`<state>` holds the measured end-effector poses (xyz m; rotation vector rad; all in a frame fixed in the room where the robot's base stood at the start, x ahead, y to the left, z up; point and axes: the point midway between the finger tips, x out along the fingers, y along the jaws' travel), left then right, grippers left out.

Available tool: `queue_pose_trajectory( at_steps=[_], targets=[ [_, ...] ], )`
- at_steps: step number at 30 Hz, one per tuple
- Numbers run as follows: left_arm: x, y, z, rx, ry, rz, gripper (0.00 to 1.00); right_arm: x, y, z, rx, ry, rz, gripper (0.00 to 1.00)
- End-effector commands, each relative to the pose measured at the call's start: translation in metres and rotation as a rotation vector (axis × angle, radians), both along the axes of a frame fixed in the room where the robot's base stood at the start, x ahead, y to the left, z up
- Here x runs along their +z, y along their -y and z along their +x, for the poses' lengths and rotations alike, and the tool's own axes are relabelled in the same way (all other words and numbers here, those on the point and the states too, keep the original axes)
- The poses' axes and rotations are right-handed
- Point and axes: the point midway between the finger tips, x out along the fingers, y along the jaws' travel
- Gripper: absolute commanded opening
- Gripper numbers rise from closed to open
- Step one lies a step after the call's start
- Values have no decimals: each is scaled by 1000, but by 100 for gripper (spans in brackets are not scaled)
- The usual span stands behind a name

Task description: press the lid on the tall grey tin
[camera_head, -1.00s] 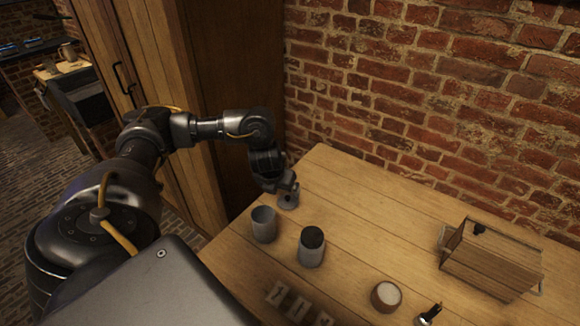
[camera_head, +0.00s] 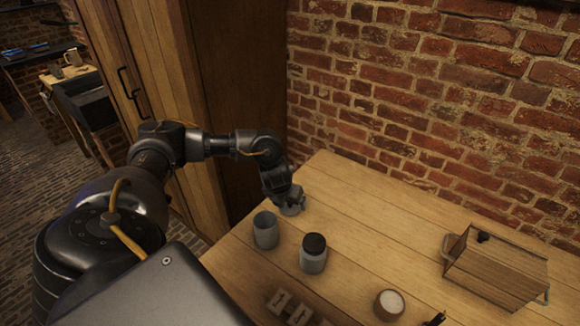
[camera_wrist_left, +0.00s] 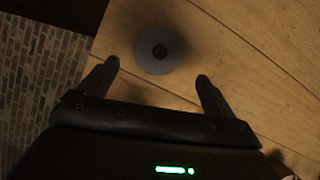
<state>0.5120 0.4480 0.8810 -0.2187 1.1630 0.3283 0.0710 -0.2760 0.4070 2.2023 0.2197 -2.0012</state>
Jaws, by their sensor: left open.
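The grey tin (camera_head: 265,231) stands upright on the table with its top open. A grey round lid (camera_wrist_left: 150,62) with a dark knob (camera_wrist_left: 159,51) lies on the table in the left wrist view. My left gripper (camera_head: 293,208) is at the table's far left part, behind the tin, and mostly hides the lid in the head view. In the left wrist view the fingers of my left gripper (camera_wrist_left: 158,71) are spread apart and empty, with the lid just ahead between the line of the tips. My right gripper is not in view.
The table behind the jar is clear.

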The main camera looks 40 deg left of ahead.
Motion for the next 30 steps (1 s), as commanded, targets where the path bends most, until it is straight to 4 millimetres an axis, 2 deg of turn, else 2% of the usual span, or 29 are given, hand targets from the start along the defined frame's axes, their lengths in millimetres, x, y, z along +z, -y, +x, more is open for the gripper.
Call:
queue_pose_trajectory(
  at_steps=[12,24,26,30],
  targets=[
    [-43,-10,18,1,-2,-1,90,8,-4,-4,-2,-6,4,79],
    [-47,-11,20,1,-1,-1,90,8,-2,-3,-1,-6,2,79],
    [-47,-11,20,1,-1,-1,85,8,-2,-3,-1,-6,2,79],
    [-46,-11,20,1,-1,-1,67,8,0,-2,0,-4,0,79]
  ],
)
